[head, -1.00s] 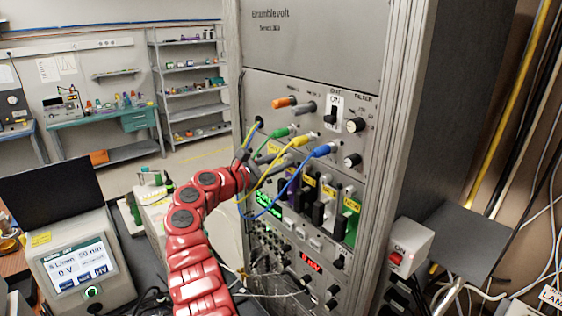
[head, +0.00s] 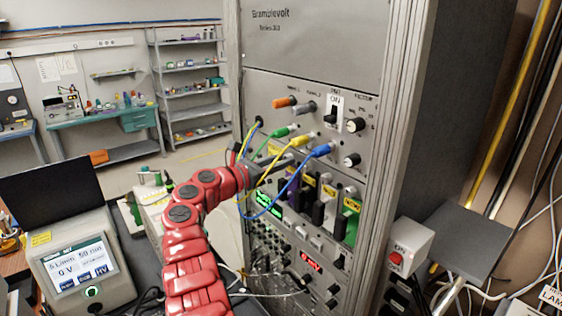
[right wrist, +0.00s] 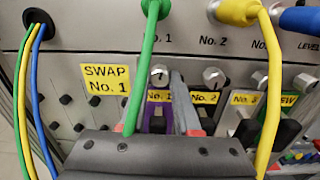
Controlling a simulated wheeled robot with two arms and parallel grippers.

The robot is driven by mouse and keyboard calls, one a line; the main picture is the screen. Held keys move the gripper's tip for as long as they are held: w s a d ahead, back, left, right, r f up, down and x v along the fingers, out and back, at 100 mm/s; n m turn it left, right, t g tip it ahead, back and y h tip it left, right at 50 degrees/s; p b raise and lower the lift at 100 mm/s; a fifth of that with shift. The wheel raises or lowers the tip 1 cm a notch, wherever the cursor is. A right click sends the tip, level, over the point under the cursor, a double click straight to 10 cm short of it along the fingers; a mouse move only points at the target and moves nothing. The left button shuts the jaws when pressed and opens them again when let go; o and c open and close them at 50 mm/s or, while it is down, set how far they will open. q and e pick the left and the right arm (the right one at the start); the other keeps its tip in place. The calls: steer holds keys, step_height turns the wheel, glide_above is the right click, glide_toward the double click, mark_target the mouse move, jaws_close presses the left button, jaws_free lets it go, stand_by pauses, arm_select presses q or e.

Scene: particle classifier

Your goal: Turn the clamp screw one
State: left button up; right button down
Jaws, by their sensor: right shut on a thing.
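Clamp screw one (right wrist: 158,75) is a round silver knob with a dark slot, above the yellow "No. 1" label in the right wrist view. My right gripper (right wrist: 166,82) is shut on it; one grey finger shows at the knob's right side, the other is largely hidden by the green cable. A similar screw (right wrist: 214,77) sits to the right above "No. 2". In the head view my right gripper (head: 262,161) is at the rack front behind the hanging cables, and the screw itself is hidden there. My left gripper is not in view.
A green cable (right wrist: 139,75), a yellow cable (right wrist: 272,90) and a blue cable (head: 283,192) hang close around my gripper. A "SWAP No. 1" note (right wrist: 105,79) is on the panel. A touchscreen box (head: 75,265) stands at the lower left.

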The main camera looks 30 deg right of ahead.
steer(key=shift+f, duration=0.1)
steer(key=c, duration=0.6)
jaws_free()
steer(key=a+b, duration=0.2)
steer(key=a, duration=0.3)
steer(key=s+a+b, duration=0.1)
steer(key=a+b, duration=0.1)
steer(key=a, duration=0.4)
steer(key=a+b, duration=0.3)
steer(key=a, duration=0.3)
steer(key=shift+s+a, duration=0.25)
steer(key=shift+s, duration=0.1)
